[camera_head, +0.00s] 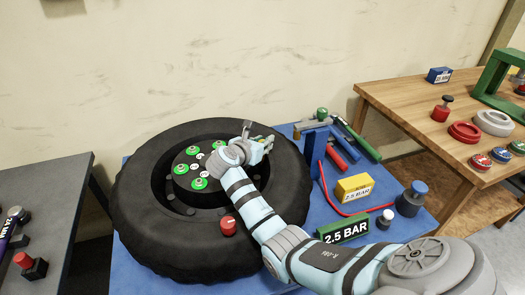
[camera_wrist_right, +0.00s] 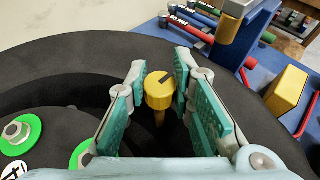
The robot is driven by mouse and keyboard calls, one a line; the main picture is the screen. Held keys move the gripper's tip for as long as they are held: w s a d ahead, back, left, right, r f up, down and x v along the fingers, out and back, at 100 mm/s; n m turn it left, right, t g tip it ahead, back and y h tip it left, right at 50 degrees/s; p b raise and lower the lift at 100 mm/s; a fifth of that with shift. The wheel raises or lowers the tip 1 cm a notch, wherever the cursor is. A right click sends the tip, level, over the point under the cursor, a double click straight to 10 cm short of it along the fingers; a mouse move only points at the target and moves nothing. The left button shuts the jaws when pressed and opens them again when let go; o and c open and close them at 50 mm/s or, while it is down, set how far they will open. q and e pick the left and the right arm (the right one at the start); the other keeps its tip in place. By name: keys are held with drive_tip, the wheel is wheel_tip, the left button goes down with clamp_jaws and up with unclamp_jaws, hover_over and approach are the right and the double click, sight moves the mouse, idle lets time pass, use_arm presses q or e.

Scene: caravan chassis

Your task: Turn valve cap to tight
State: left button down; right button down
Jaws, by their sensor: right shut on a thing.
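The valve cap (camera_wrist_right: 160,90) is a yellow knob with a dark line across its top, on a thin yellow stem. It shows in the right wrist view, over the dark opening inside the tyre (camera_head: 150,235). My right gripper (camera_head: 259,139) reaches over the right inner side of the wheel. Its two teal-padded fingers stand on either side of the cap and are shut on it. My left gripper is not in view.
Green-ringed nuts (camera_head: 199,184) sit around the hub. A red knob (camera_head: 228,227) is on the tyre's near side. A green 2.5 BAR block (camera_head: 342,231), a yellow block (camera_head: 354,188) and tools (camera_head: 343,160) lie on the blue table. A wooden bench (camera_head: 405,95) stands right.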

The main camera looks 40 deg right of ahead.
drive_tip(key=shift+s, duration=0.1)
drive_tip(key=c, duration=1.4)
unclamp_jaws()
drive_tip(key=shift+o, duration=0.2)
drive_tip(key=shift+a, duration=0.1)
drive_tip(key=shift+a, duration=0.1)
drive_tip(key=v, duration=1.2)
drive_tip(key=shift+r, duration=0.1)
